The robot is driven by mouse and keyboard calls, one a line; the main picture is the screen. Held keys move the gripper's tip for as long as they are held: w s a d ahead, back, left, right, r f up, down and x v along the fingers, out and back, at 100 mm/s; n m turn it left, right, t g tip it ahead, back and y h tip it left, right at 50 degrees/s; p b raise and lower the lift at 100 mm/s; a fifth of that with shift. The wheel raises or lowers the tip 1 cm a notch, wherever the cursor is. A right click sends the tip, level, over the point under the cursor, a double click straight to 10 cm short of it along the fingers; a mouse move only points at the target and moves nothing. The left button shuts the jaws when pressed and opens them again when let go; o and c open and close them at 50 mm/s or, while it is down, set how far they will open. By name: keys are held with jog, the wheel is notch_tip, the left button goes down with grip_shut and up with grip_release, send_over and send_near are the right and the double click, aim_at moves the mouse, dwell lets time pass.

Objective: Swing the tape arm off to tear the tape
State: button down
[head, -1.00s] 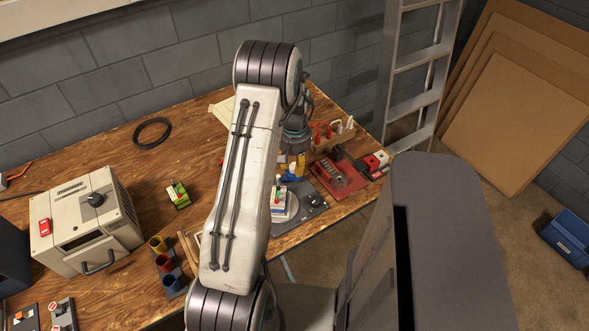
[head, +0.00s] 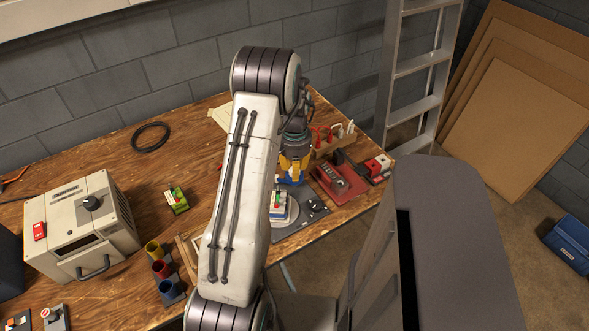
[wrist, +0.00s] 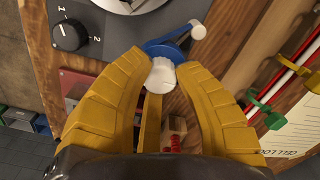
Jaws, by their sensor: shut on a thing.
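My gripper (wrist: 160,110) has its yellow fingers closed around a white rounded knob (wrist: 161,75). The knob sits against a blue part (wrist: 165,48), which has a short white lever (wrist: 196,32) at its far end. I take these to be the tape arm, but no strip of tape can be made out. In the head view my gripper (head: 294,165) points down over the blue part (head: 290,180), just behind a grey plate with a round disc (head: 292,212). My arm hides part of this area.
A black dial (wrist: 70,35) marked 1 and 2 is on the grey plate. A red fixture (head: 341,183) stands right of the gripper, and a wooden tool rack (head: 333,143) behind it. A beige box (head: 80,225) is at the left. The table's front edge is close.

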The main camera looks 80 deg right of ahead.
jog(key=shift+d, duration=0.15)
jog(key=c, duration=0.9)
grip_release()
notch_tip(320, 180, up, 12)
dwell(0.7)
